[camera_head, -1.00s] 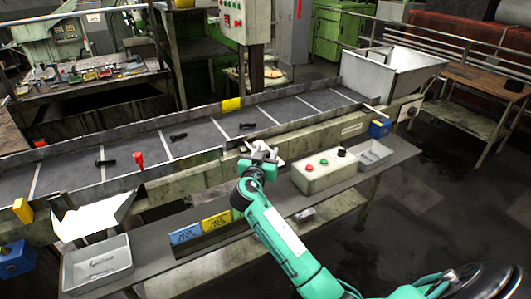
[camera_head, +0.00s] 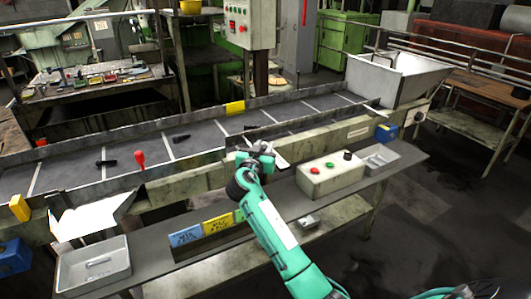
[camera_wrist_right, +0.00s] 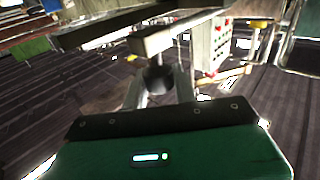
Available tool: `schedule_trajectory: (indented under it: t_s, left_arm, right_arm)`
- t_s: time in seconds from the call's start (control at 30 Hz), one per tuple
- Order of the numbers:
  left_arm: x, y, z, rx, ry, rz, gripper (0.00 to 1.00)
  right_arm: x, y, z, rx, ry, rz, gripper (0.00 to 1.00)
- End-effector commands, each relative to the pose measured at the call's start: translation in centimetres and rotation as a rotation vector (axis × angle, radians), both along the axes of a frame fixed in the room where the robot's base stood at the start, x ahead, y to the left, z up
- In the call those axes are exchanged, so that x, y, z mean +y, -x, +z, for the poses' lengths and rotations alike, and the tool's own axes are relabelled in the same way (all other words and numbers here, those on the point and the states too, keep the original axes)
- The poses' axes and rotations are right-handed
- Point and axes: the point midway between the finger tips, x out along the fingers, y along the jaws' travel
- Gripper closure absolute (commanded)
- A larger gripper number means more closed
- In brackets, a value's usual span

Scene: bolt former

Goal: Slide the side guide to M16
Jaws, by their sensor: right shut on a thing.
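The side guide (camera_head: 318,117) is a long dark bar set lengthwise on the right part of the conveyor, inside its near wall. My right gripper (camera_head: 262,148) is at the near wall, at the left end of the bar. In the right wrist view, its two fingers (camera_wrist_right: 160,88) are closed around a dark round knob (camera_wrist_right: 156,77) under a metal bar (camera_wrist_right: 175,36). The fingers hide part of the knob. I cannot read any M16 mark on the guide. My left gripper is not in view.
The conveyor belt (camera_head: 140,152) carries several dark bolts. A button box (camera_head: 330,175) and a grey tray (camera_head: 92,265) stand on the front shelf. A hopper (camera_head: 395,75) is at the right end.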

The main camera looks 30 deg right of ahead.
Motion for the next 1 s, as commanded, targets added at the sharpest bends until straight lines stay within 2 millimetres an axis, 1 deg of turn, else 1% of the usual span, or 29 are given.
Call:
schedule_trajectory:
  t_s: [0.17, 0.2, 0.27, 0.3, 0.53, 0.67, 0.77, 1.0]
  left_arm:
    - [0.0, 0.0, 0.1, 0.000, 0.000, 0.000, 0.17]
    - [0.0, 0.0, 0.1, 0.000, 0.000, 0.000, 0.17]
    - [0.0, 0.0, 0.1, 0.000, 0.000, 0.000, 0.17]
    - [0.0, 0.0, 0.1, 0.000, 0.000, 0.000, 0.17]
    - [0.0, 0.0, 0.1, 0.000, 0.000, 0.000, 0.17]
    - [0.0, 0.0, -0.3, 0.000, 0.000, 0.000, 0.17]
    - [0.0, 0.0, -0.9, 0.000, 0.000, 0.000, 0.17]
    - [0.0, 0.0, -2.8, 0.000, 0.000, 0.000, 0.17]
  right_arm:
    - [0.0, 0.0, 0.0, 0.001, -0.001, 0.000, 1.00]
    - [0.0, 0.0, 0.0, 0.001, -0.001, 0.000, 0.66]
    - [0.0, 0.0, 0.0, 0.001, -0.001, 0.000, 0.55]
    - [0.0, 0.0, 0.0, 0.001, -0.001, 0.000, 0.52]
    - [0.0, 0.0, 0.0, 0.001, -0.001, 0.000, 0.52]
    - [0.5, 0.4, -0.2, 0.001, -0.001, 0.001, 0.52]
    - [1.6, 1.4, -0.3, -0.001, -0.002, 0.001, 0.52]
    - [5.6, 5.1, -0.5, -0.001, -0.005, 0.003, 0.52]
